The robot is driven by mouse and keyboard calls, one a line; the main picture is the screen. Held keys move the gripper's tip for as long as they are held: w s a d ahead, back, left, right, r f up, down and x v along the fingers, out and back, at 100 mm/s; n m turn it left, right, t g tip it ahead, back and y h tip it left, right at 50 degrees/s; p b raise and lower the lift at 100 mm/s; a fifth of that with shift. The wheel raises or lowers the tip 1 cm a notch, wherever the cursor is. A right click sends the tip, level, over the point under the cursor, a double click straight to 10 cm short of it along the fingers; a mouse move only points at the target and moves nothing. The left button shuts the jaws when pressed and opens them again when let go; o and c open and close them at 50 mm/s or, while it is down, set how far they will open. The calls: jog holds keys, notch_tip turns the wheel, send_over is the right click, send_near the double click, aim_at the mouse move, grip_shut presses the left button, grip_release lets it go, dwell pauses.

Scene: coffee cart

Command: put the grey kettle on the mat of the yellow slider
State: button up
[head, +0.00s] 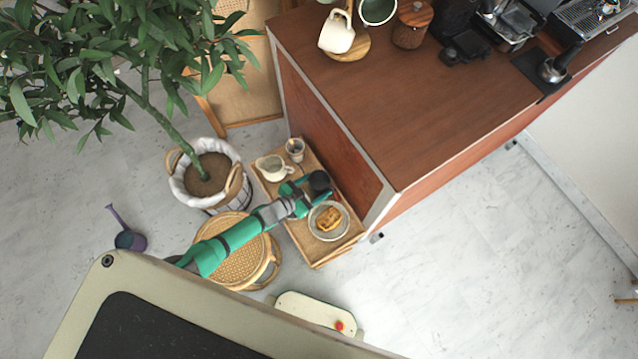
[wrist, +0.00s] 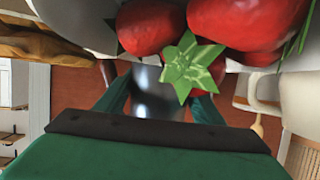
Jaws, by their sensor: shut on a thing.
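My gripper (head: 308,194) reaches over a low wooden tray shelf beside the brown counter. In the wrist view my green fingers (wrist: 153,100) are shut on a grey, shiny, rounded thing (wrist: 150,78). Only part of it shows there, and I cannot tell whether it is the grey kettle.
The wooden tray shelf (head: 318,258) bears a white jug (head: 271,167), a grey cup (head: 295,149) and a plate with food (head: 328,219). Red fruit (wrist: 245,22) is close in the wrist view. A wicker stool (head: 238,262), potted plant (head: 208,180) and brown counter (head: 350,100) surround my arm.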

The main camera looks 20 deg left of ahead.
jog(key=o, duration=1.4)
jog(key=shift+a, duration=0.1)
jog(key=shift+o, duration=0.2)
